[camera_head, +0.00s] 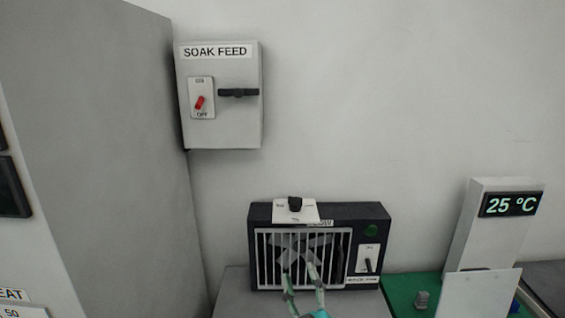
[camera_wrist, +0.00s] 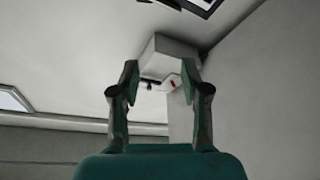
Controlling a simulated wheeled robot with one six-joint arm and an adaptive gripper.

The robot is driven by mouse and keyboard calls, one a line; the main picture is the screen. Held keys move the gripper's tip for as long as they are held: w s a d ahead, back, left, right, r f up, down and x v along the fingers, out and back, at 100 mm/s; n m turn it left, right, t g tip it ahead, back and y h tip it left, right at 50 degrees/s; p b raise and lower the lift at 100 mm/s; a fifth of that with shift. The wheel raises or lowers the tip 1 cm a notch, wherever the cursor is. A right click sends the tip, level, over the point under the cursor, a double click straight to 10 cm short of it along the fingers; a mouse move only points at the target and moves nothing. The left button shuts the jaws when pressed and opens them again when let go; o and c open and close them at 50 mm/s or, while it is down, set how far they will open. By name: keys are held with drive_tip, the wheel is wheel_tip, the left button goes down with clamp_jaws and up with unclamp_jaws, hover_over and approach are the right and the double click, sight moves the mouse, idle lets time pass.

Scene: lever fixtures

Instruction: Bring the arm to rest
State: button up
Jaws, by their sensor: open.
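My gripper (camera_head: 302,274) is at the bottom middle of the head view, its two fingers spread in front of the grille of a black fan unit (camera_head: 375,213). In the wrist view my gripper (camera_wrist: 160,76) is open, with nothing between its fingertips. Beyond the fingers in that view is the grey wall box (camera_wrist: 168,48) with a red lever. In the head view this SOAK FEED box (camera_head: 222,125) hangs on the wall, its red lever (camera_head: 199,102) tilted near the OFF mark.
A grey display post reading 25 °C (camera_head: 510,204) stands right, by a green mat (camera_head: 402,291). A tall grey cabinet (camera_head: 110,120) fills the left. The wall between is bare.

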drive_tip(key=s+d+f+m+g, duration=0.1)
drive_tip(key=s+d+f, duration=0.2)
drive_tip(key=s+f, duration=0.35)
drive_tip(key=s+d+f+h, duration=0.1)
drive_tip(key=s+d+f, duration=0.3)
drive_tip(key=s+f, duration=0.25)
drive_tip(key=s+d+f+m+g, duration=0.1)
drive_tip(key=s+d+f, duration=0.2)
drive_tip(key=s+f, duration=0.3)
drive_tip(key=s+d+f+m+g+h, duration=0.1)
drive_tip(key=s+m+g, duration=0.1)
drive_tip(key=s, duration=1)
drive_tip(key=s+f+m+g+h, duration=0.1)
drive_tip(key=s+m, duration=0.3)
drive_tip(key=s, duration=0.8)
drive_tip(key=shift+s+d+f+g, duration=0.15)
drive_tip(key=shift+d+f+g, duration=0.2)
drive_tip(key=shift+g, duration=0.25)
